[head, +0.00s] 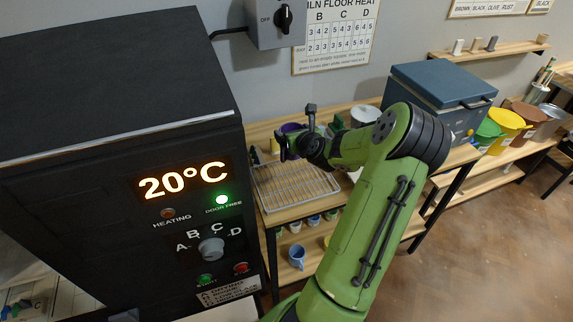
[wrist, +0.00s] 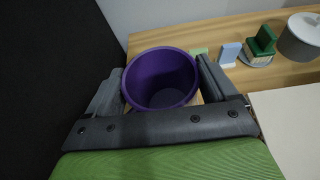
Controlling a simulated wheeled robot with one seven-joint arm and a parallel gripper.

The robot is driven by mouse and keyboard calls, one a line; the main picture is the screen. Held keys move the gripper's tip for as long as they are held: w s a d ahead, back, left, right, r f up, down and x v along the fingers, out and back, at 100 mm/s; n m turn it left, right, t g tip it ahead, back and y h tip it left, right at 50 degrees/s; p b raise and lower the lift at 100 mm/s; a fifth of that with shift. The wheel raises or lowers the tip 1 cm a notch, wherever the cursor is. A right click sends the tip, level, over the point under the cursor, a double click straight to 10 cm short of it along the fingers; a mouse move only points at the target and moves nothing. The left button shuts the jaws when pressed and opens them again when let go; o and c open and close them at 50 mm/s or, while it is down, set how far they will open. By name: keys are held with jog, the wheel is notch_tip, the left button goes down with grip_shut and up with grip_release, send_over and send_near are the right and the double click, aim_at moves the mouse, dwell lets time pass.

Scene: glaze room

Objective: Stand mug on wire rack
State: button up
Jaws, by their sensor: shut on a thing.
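A purple mug (wrist: 160,80) is between the two fingers of my gripper (wrist: 162,88) in the wrist view. Its open mouth faces the camera and the inside looks empty; no handle shows. In the head view a bit of purple (head: 291,127) shows behind my gripper (head: 296,146), which is shut on it. The wire rack (head: 293,187) lies on the wooden bench top, below and in front of my gripper. No items show on its visible part.
A black kiln (head: 100,110) stands close on the left. A blue-grey lidded box (head: 440,85) is at the right of the bench. A blue mug (head: 297,257) is on the lower shelf.

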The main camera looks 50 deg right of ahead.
aim_at(294, 158)
jog(key=f+b, duration=0.1)
jog(key=f, duration=0.2)
jog(key=f+b, duration=0.1)
jog(key=f, duration=0.5)
jog(key=shift+s+a+f+b, duration=0.15)
jog(key=shift+s+f+b, duration=0.1)
jog(key=shift+b, duration=0.15)
jog(key=shift+f, duration=0.15)
jog(key=o, duration=1)
jog(key=shift+o, duration=0.2)
jog(key=shift+s+r, duration=0.15)
jog(key=shift+r, duration=0.05)
jog(key=v, duration=1.1)
jog(key=shift+s+a, duration=0.25)
jog(key=shift+s, duration=0.1)
